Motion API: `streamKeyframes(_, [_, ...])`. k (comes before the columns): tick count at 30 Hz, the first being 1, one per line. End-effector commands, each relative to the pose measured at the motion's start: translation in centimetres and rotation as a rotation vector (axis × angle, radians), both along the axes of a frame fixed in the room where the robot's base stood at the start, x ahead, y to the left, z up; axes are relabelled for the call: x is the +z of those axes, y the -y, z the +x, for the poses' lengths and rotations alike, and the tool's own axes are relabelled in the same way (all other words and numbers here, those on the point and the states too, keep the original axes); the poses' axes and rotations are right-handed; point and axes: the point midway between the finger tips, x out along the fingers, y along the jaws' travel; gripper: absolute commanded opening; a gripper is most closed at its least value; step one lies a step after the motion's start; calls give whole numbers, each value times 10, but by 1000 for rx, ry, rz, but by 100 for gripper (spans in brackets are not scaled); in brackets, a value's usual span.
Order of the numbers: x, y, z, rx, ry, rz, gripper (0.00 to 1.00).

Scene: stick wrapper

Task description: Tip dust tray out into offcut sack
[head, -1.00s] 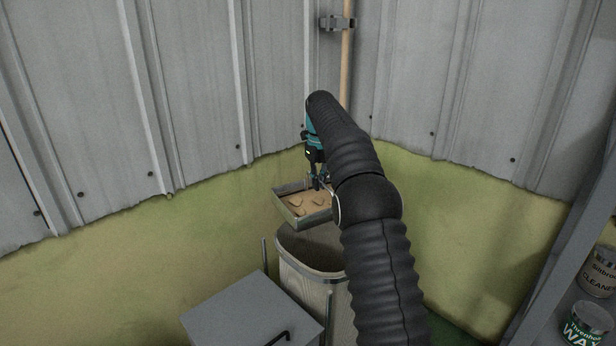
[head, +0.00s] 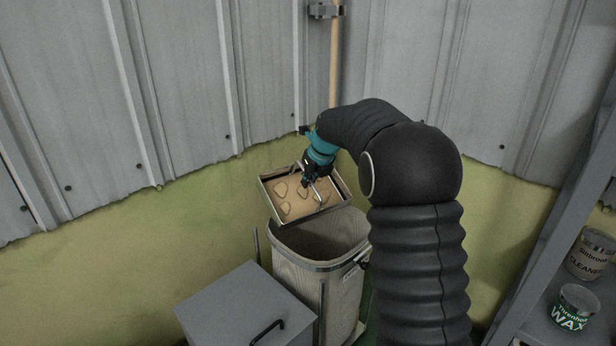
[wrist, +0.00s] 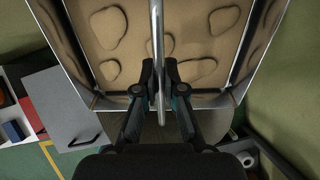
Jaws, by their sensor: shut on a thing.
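The dust tray (head: 277,211) is a shallow metal tray holding tan dust with several rounded lumps. My gripper (head: 316,182) is shut on the bar that crosses the tray. In the wrist view my gripper (wrist: 160,88) has its fingers on either side of this bar, and the dust tray (wrist: 84,82) fills the upper part. The offcut sack (head: 290,250) is a pale, open-topped sack in a metal frame. The tray hangs above the sack's mouth, toward its back left, slightly tilted in the head view. The dust is still inside the tray.
A grey box (head: 246,308) with a black handle stands front left of the sack. Tins of cleaner (head: 590,256) and wax (head: 575,307) sit on a shelf at right. Corrugated walls (head: 230,60) close in behind, with a pole (head: 334,60) in the corner.

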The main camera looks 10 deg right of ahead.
Motion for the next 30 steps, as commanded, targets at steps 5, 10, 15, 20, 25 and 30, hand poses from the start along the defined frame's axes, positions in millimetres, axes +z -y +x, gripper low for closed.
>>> streamKeyframes(5, [-3, 4, -9, -3, 109, 47, 0])
streamKeyframes(10, [-5, 6, -13, 0, 178, 77, 0])
streamKeyframes(15, [-5, 5, -12, 2, 176, 75, 0])
streamKeyframes(20, [-5, 5, -12, 2, 177, 75, 0])
streamKeyframes(25, [-6, 6, -12, 1, 183, 80, 0])
streamKeyframes(30, [-6, 6, -13, 0, 193, 84, 0])
